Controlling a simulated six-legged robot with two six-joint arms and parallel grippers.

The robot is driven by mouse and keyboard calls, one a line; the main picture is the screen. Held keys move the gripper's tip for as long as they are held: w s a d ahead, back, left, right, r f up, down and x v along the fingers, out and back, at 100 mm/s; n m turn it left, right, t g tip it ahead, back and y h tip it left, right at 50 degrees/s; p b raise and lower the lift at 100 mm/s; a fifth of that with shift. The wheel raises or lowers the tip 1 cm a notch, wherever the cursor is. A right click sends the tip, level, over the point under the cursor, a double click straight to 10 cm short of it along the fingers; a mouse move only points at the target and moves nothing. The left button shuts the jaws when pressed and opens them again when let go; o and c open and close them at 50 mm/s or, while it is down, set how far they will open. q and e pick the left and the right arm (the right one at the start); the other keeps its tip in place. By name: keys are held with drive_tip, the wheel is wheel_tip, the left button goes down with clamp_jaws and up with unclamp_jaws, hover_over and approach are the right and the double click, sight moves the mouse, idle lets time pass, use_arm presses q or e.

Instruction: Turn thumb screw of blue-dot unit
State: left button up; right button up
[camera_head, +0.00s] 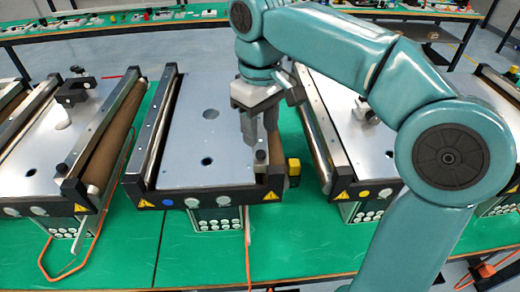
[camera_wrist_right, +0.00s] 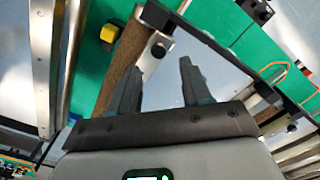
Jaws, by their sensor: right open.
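The blue-dot unit is the middle mini conveyor (camera_head: 200,150), with a blue dot (camera_head: 168,203) on its front left end. A small black thumb screw (camera_wrist_right: 158,50) sits on a metal bracket at the unit's end in the right wrist view. It appears small near the front right corner in the head view (camera_head: 261,155). My right gripper (camera_head: 260,143) is open and points down over that corner. In the wrist view its two dark fingers (camera_wrist_right: 163,68) are spread, with the screw showing between and beyond the tips. Contact cannot be told. My left gripper is not in view.
A yellow-and-black block (camera_head: 294,168) stands just right of the unit; it also shows in the wrist view (camera_wrist_right: 108,35). A yellow-dot conveyor (camera_head: 340,120) stands to the right, another conveyor (camera_head: 60,150) to the left.

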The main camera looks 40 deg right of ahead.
sight(261, 153)
wheel_tip(261, 153, down, 5)
drive_tip(key=shift+d+r, duration=0.15)
drive_tip(key=shift+f, duration=0.45)
clamp_jaws()
drive_tip(key=shift+n, duration=0.4)
